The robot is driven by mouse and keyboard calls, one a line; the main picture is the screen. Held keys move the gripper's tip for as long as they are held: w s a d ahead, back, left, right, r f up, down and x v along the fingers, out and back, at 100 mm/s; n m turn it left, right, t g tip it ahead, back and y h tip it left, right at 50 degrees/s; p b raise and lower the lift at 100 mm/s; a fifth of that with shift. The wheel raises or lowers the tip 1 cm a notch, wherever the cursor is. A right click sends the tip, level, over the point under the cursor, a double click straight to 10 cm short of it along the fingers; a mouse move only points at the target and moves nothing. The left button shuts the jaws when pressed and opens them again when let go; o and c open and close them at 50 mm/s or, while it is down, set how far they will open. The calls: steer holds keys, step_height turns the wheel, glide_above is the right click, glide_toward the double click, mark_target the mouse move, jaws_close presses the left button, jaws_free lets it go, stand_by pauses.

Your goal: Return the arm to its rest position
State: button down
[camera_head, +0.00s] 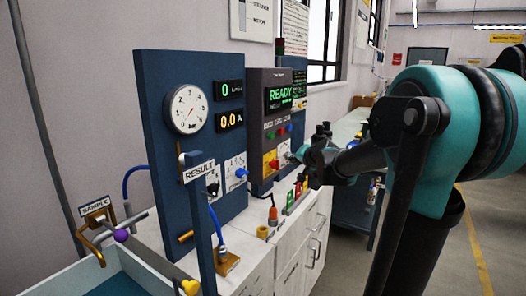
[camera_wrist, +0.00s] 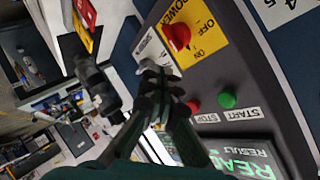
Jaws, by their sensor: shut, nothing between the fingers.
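My gripper (camera_head: 302,156) is shut and empty. In the head view it is at the right of the control panel (camera_head: 256,88), close to its lower front face. In the wrist view my gripper (camera_wrist: 160,78) shows shut fingers in front of the panel's lower part. A red power knob (camera_wrist: 177,37) on a yellow OFF/ON plate is beside the fingertips, with a small metal lever (camera_wrist: 158,66) just behind them. I cannot tell whether the fingers touch the lever. The display (camera_head: 281,96) reads READY in green.
A blue board (camera_head: 160,150) carries a round gauge (camera_head: 187,108) and two digital readouts, 0 and 0.0 A. The white bench (camera_head: 296,238) runs below. Open floor (camera_head: 440,270) lies right.

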steer(key=s+d+f+n+g+h, duration=0.1)
steer(key=s+f+n+g, duration=0.1)
steer(key=s+f, duration=0.6)
steer(key=s+d+f+n+g+h, duration=0.1)
steer(key=s+d+f+n+g, duration=0.1)
steer(key=s+f, duration=0.7)
steer(key=s+d+f+n+g+h, duration=0.2)
steer(key=s+f, duration=0.6)
steer(key=s, duration=1)
steer(key=shift+s+f+g, duration=0.15)
steer(key=shift+f+g, duration=0.25)
steer(key=shift+g, duration=0.7)
